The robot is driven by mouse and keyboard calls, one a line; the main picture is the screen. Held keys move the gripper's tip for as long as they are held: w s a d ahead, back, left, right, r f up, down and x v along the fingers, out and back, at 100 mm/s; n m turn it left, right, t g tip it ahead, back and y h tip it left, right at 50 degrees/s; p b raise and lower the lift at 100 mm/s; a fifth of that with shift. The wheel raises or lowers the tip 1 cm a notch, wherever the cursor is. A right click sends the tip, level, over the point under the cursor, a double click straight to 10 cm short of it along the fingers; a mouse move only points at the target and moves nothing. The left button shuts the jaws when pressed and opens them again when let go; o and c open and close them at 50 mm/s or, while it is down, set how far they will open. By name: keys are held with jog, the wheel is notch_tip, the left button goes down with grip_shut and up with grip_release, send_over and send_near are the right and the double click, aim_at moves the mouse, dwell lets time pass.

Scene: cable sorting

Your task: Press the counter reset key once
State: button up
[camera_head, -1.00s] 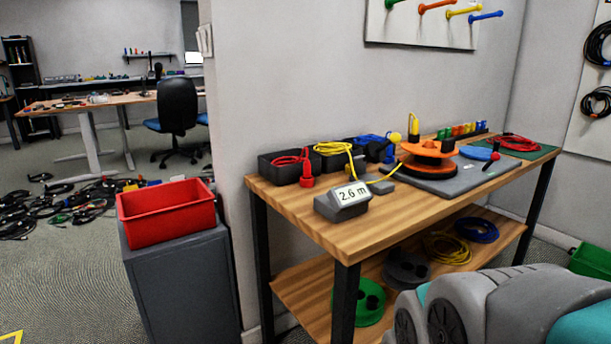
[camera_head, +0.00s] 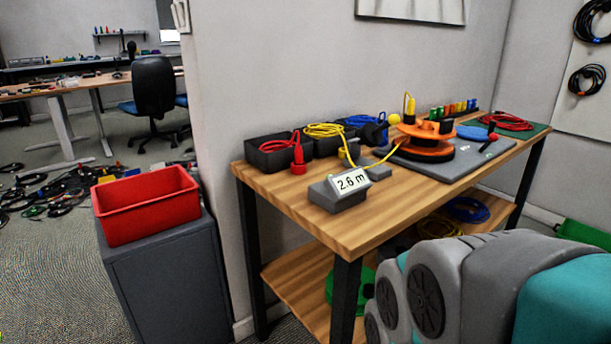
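The counter (camera_head: 338,192) is a small dark grey box with a tilted white display reading "2.6 m". It stands near the front left edge of the wooden workbench (camera_head: 316,222). I cannot make out a reset key on it at this size. A yellow cable passes behind the counter towards the orange reel (camera_head: 427,142). My gripper is out of view; only grey and teal links of my arm show at the lower right, in front of the bench.
Dark bins (camera_head: 270,158) with red, yellow and blue cables line the bench's back left. A grey board (camera_head: 455,164) lies under the reel. A red crate (camera_head: 147,204) sits on a grey cabinet (camera_head: 163,278) at left. Cables litter the floor beyond.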

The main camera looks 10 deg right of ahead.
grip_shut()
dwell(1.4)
